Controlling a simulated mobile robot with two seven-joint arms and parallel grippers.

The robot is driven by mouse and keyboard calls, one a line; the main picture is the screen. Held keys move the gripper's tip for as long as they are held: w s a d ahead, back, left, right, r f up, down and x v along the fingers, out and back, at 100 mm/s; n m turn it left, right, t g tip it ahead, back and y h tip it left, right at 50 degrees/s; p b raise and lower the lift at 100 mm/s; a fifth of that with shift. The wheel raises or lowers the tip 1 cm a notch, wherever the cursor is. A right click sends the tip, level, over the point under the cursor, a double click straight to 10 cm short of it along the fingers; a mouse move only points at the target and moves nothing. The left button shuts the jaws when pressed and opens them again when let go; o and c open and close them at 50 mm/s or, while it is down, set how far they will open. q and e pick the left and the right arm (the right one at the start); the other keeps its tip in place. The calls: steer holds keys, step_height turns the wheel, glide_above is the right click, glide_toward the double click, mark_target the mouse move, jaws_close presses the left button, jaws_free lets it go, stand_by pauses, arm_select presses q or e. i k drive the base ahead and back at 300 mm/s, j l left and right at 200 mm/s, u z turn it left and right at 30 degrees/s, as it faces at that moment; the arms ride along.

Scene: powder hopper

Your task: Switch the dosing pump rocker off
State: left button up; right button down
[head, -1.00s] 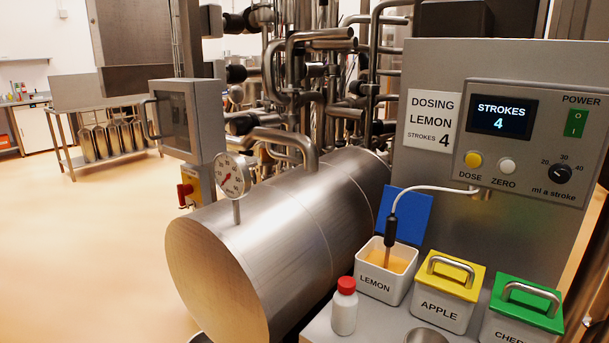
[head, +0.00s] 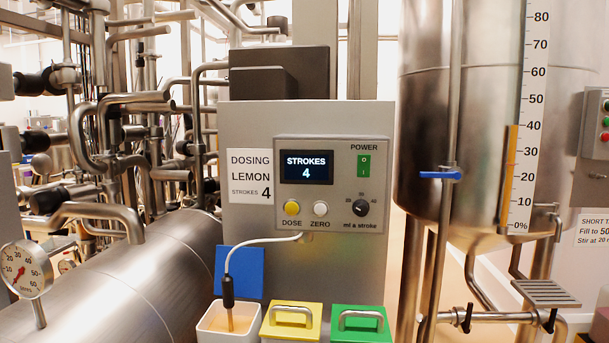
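The green power rocker (head: 364,166) sits under the label POWER at the upper right of the dosing pump's control box (head: 345,215). It carries small marks, and I cannot tell for sure which end is pressed in. The display (head: 306,169) is lit and reads STROKES 4. Below it are a yellow DOSE button (head: 292,208), a white ZERO button (head: 321,209) and a black dial (head: 361,208). A sign (head: 250,176) beside the box reads DOSING LEMON STROKES 4. Neither of my grippers shows in the head view.
Below the box stand an open white tub (head: 212,326) with a dark suction piece in it, a yellow-lidded tub (head: 291,333) and a green-lidded tub (head: 357,321). A steel tank (head: 430,130) with a level scale stands right. A horizontal steel cylinder (head: 130,280) and pipes fill the left.

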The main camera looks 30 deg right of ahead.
mark_target(363, 162)
steer(key=l+z, duration=0.15)
steer(key=z, duration=1.1)
steer(key=l, duration=1.4)
steer(key=z, duration=0.05)
